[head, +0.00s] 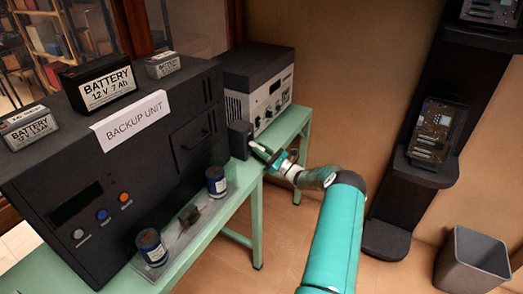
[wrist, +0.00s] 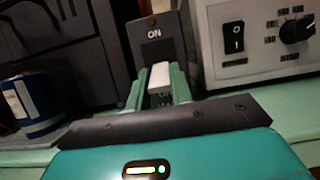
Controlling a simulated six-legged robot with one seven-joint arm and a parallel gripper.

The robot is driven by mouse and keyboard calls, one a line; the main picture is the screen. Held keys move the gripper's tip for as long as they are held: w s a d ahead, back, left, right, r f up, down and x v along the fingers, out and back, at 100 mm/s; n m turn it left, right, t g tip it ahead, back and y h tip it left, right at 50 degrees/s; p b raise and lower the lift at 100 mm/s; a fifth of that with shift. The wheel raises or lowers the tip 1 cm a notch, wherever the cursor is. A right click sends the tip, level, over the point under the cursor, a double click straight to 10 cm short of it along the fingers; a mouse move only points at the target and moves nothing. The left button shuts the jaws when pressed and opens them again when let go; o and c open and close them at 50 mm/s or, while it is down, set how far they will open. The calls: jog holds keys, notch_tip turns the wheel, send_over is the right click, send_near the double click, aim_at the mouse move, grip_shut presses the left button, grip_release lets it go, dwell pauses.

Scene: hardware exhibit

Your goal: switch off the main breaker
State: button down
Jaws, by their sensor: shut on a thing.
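The main breaker is a small dark grey box (wrist: 154,33) with a white "ON" label near its top, in the upper middle of the wrist view. In the head view the breaker (head: 240,139) stands at the right side of the backup unit. A pale lever (wrist: 160,72) sticks out below the label. My gripper (wrist: 158,82) has its green fingers on both sides of the lever and is shut on it. In the head view my gripper (head: 263,153) reaches the breaker from the right. The lever is hidden there.
The black backup unit (head: 150,150) carries several batteries (head: 104,85). Blue cans (head: 151,246) stand in front of it. A grey-white instrument (head: 258,85) with a rocker switch (wrist: 233,38) and knob stands right of the breaker, on the green bench (head: 285,128). A bin (head: 472,262) stands at lower right.

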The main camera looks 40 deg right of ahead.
jog(key=c, duration=1.2)
grip_release()
jog(key=shift+c, duration=0.2)
jog(key=v, duration=1.4)
